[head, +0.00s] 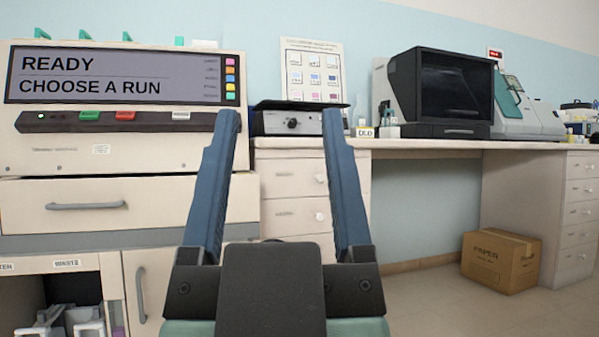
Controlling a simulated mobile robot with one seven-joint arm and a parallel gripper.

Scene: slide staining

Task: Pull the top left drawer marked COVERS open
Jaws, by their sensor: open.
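My gripper (281,112) is open and empty, its two blue fingers pointing forward and up in the middle of the head view. Between and behind the fingers, under the bench top, is a stack of cream drawers; its top drawer (290,178) has a small round white knob (319,178) showing just left of the right finger. This drawer looks shut. Its label is too small to read, so I cannot confirm that it says COVERS. A second drawer (290,215) with a similar knob is below it. The fingers hide parts of the stack's front.
A staining machine (60,157) with a screen reading READY, CHOOSE A RUN stands left, above a wide drawer (100,220). A dark-hooded device (440,85) is on the bench (420,145). Another drawer stack (580,190) is far right. A cardboard box (500,262) sits on otherwise clear floor.

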